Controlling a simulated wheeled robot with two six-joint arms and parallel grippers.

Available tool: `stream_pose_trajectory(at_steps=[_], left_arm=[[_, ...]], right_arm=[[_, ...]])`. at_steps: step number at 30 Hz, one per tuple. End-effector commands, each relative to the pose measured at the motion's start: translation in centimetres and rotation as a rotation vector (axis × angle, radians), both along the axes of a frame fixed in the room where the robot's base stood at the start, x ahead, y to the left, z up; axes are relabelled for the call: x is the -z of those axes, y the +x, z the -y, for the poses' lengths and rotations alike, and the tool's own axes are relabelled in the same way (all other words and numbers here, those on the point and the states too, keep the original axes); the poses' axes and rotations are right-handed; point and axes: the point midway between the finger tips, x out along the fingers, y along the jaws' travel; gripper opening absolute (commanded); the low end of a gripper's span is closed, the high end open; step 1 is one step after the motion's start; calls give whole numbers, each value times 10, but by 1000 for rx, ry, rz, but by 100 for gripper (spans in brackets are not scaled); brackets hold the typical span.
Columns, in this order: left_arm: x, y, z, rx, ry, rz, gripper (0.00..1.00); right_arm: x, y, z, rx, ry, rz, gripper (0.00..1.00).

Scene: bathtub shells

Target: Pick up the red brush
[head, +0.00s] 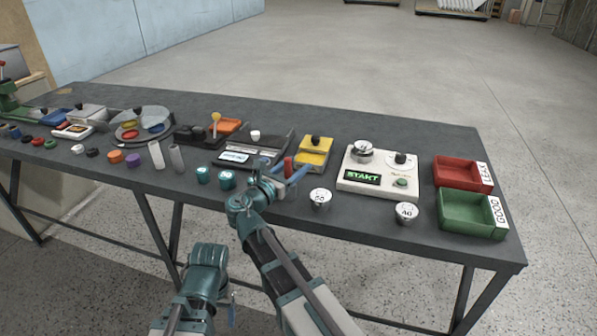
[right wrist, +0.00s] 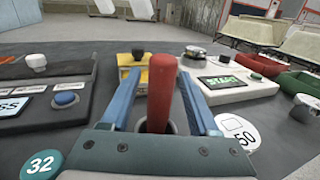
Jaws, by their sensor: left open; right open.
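The red brush shows as an upright red handle (head: 288,166) near the front of the table, left of the white start unit. In the right wrist view the red handle (right wrist: 162,92) stands between the two blue fingers of my right gripper (right wrist: 160,95), with a dark round part at its lower end. My right gripper (head: 283,172) is open around the handle. Gaps show on both sides of it. The brush's lower end is mostly hidden by the gripper body. My left gripper (head: 231,302) is low, in front of the table and away from the brush.
A yellow box with a black knob (head: 314,152) stands just behind the brush. Weights marked 50 (head: 320,197) and 40 (head: 406,212) stand to the right, teal weights (head: 226,179) to the left. The white start unit (head: 350,187) and red (head: 462,186) and green trays (head: 470,227) lie further right.

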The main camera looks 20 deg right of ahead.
Motion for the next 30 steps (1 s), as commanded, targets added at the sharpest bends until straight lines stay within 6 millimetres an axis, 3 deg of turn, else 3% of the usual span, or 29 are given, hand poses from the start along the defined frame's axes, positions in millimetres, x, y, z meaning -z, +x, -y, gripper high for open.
stream_pose_trajectory(at_steps=[6, 16, 30], left_arm=[[0, 0, 0, 0, 0, 0, 69], [0, 0, 0, 0, 0, 0, 69], [-2, 0, 0, 0, 0, 0, 69]], right_arm=[[0, 0, -1, -1, 0, 0, 59], [0, 0, 0, -1, 0, 0, 0], [-2, 0, 0, -1, 0, 0, 0]])
